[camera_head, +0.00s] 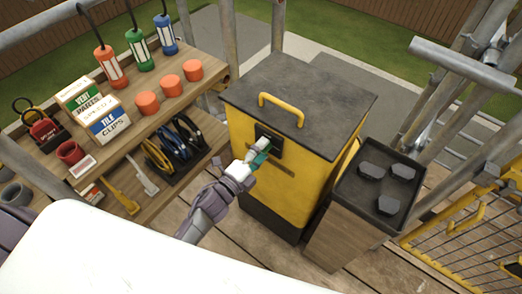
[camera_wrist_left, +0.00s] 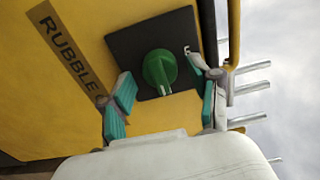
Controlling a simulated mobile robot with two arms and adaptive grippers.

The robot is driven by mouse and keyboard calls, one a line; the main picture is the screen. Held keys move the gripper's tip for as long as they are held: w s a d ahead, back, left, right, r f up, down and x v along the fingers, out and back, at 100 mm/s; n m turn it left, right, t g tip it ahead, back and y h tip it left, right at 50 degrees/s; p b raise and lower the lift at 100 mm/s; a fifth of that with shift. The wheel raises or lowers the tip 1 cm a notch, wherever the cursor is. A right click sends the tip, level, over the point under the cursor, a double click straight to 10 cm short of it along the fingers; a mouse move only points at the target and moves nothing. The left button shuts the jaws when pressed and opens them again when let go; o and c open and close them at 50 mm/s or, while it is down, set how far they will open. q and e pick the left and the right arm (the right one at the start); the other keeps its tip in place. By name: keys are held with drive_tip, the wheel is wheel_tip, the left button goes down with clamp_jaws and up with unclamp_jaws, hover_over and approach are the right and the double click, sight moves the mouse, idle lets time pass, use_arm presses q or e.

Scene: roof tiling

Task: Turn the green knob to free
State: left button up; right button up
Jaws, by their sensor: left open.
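The green knob (camera_wrist_left: 160,70) sits on a dark square plate (camera_wrist_left: 128,45) on the yellow rubble bin (camera_head: 310,165). In the left wrist view the knob shows between the two teal-padded fingers of my left gripper (camera_wrist_left: 167,97), which is open. I cannot tell whether the fingers touch the knob. In the head view my left gripper (camera_head: 257,157) is right at the dark plate (camera_head: 269,140) and hides the knob. My right gripper is not in view.
The bin has a dark lid with a yellow handle (camera_head: 281,104). A wooden box with a black top (camera_head: 379,214) stands at its right. A wooden shelf (camera_head: 125,70) with lanterns, boxes and tools is at the left. Scaffold poles (camera_head: 228,40) stand around.

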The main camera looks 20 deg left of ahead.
use_arm(q)
drive_tip(key=v, duration=1.2)
drive_tip(key=s+a+f+n+g+y, duration=0.1)
drive_tip(key=s+f+n+g+y, duration=0.2)
drive_tip(key=f, duration=0.6)
drive_tip(key=s+a+f+n+g, duration=0.1)
drive_tip(key=s+f+n+g, duration=0.3)
drive_tip(key=f, duration=0.6)
drive_tip(key=s+a+f+n+y, duration=0.1)
drive_tip(key=s+f+n+y, duration=0.1)
drive_tip(key=f+n, duration=0.5)
drive_tip(key=s+a+f+n+g, duration=0.1)
drive_tip(key=s+f+n+g, duration=0.2)
drive_tip(key=s+f, duration=0.5)
drive_tip(key=s+f+n+g+y, duration=0.1)
drive_tip(key=s+f+g, duration=0.5)
drive_tip(key=s, duration=0.8)
wheel_tip(320, 180, down, 3)
drive_tip(key=shift+s+a+r+n, duration=0.2)
drive_tip(key=shift+s+a+n, duration=0.2)
drive_tip(key=shift+n, duration=0.5)
